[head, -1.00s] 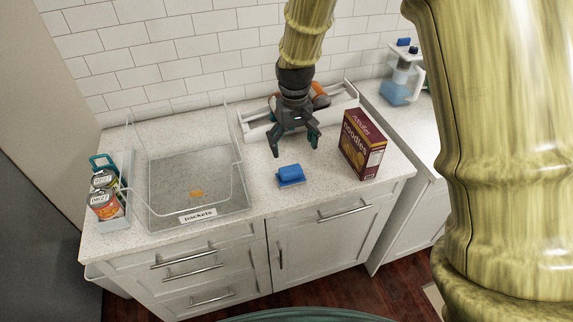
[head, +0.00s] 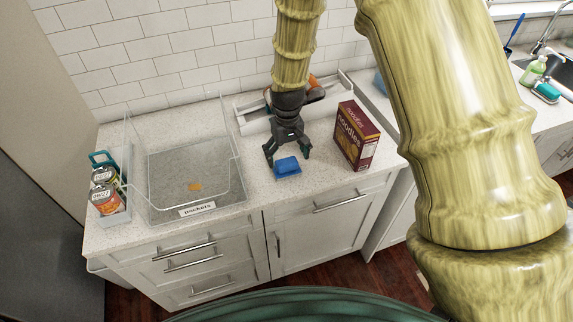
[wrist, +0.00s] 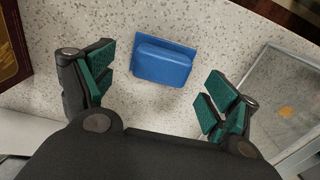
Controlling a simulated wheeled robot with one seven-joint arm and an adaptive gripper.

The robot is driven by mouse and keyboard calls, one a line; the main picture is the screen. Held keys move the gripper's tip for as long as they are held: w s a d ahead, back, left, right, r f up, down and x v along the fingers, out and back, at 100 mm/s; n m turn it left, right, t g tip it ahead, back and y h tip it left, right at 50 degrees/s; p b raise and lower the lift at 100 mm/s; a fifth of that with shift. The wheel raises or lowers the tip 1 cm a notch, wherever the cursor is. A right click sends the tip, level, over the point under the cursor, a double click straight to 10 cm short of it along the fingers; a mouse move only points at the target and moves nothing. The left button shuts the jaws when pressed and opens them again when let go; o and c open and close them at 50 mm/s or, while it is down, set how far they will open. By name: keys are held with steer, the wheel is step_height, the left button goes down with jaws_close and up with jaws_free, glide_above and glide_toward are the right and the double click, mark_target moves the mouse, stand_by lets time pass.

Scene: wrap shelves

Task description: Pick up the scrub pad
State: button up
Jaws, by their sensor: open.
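The scrub pad is a small blue block (head: 287,167) lying flat on the speckled counter, near its front edge. In the wrist view the scrub pad (wrist: 163,61) lies ahead of and between the fingers, apart from both. My gripper (head: 288,158) is open and empty, just above and behind the pad in the head view. Its green-padded fingers (wrist: 157,92) are spread wide on either side in the wrist view.
A noodles box (head: 355,136) stands right of the pad. A clear bin labelled packets (head: 196,209) stands to the left, with a can rack (head: 113,214) beyond it. A white tray (head: 252,127) sits behind my gripper. The counter around the pad is clear.

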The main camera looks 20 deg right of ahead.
mark_target(287, 161)
steer(key=shift+a+f+p, duration=0.1)
steer(key=shift+f+p, duration=0.65)
steer(key=shift+f, duration=0.9)
steer(key=c, duration=1.1)
